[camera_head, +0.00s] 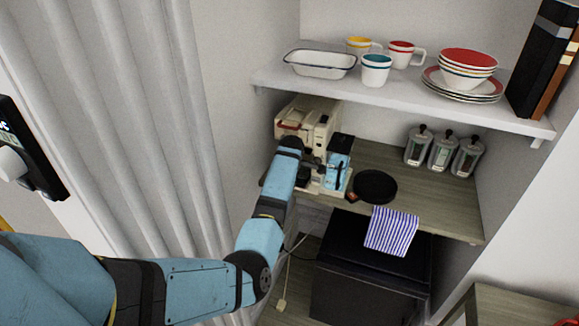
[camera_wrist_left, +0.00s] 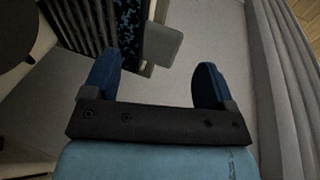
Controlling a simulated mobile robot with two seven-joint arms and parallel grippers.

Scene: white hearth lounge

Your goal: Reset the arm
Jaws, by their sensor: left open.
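My left arm (camera_head: 262,235) comes in from the left and reaches the worktop niche. Its wrist is in front of a cream coffee machine (camera_head: 318,112). In the left wrist view my left gripper (camera_wrist_left: 157,80) is open, its two blue fingers wide apart with nothing held between them. Just beyond the fingertips is a pale grey block (camera_wrist_left: 158,45), beside a dark slatted part (camera_wrist_left: 85,22) and a blue speckled panel (camera_wrist_left: 130,28). In the head view the fingers are hard to make out against the machine. My right gripper is in neither view.
A white shelf (camera_head: 400,100) above holds mugs, an enamel dish (camera_head: 320,64) and stacked bowls and plates. On the worktop are a round black plate (camera_head: 375,187) and three canisters (camera_head: 443,152). A striped cloth (camera_head: 391,231) hangs over the front edge. A curtain (camera_head: 130,120) is at left.

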